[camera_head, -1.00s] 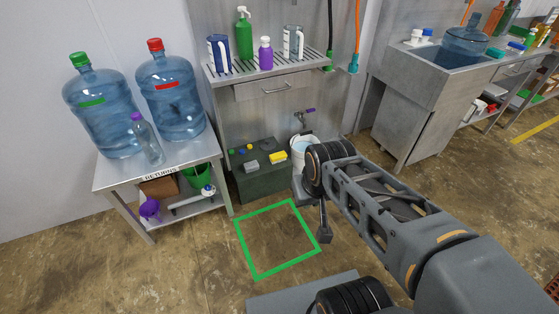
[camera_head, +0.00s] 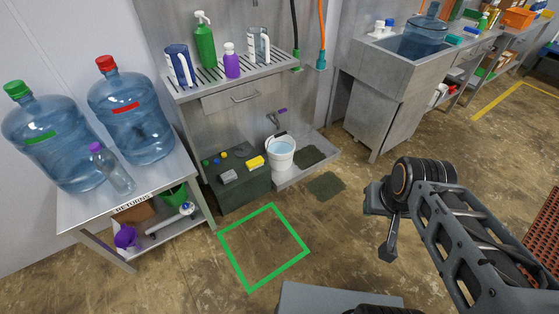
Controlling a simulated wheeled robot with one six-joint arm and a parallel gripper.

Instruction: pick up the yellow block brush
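The yellow block brush (camera_head: 255,162) lies on top of a dark green chest (camera_head: 238,193), near its right side. A grey block (camera_head: 228,177) lies just left of it. My gripper (camera_head: 388,250) hangs over the floor at the right, well apart from the brush and lower in the picture. Its fingers are small and seen from an angle that does not show whether they are open or shut.
A white bucket of water (camera_head: 281,154) stands right of the chest on a low metal ledge. Above is a slatted shelf with bottles (camera_head: 232,62). The returns table with big jugs (camera_head: 131,110) is at left. A green floor square (camera_head: 262,248) encloses bare floor.

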